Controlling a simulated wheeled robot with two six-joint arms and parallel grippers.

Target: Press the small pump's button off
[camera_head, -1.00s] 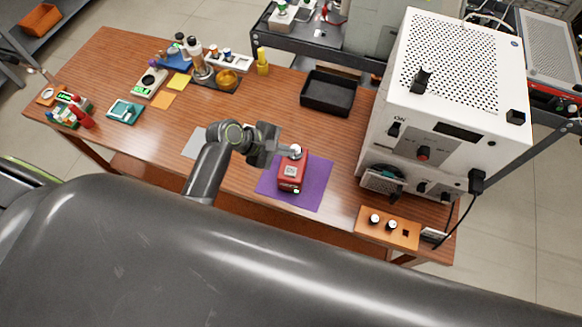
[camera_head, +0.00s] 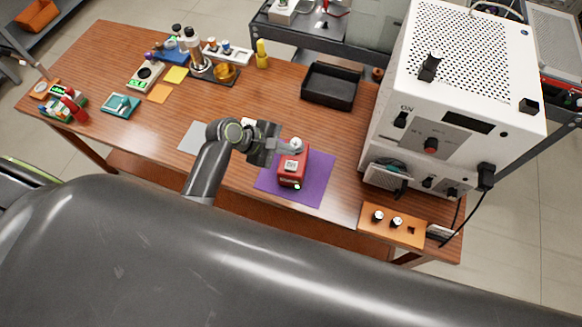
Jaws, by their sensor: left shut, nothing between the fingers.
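The small pump (camera_head: 291,170) is a red box with a pale label on top and a small green light at its front. It sits on a purple mat (camera_head: 320,180) at the table's front middle. My left gripper (camera_head: 292,147) is shut and empty, its tips at the pump's back end beside a round silver part (camera_head: 296,144). I cannot tell whether the tips touch the pump. The pump's button is too small to make out. My right gripper is not in view.
A large white instrument (camera_head: 450,110) stands to the right. A black tray (camera_head: 329,87) lies behind the pump. An orange panel with knobs (camera_head: 391,224) is at the front right. Several small devices and a microscope (camera_head: 195,55) stand at the left back.

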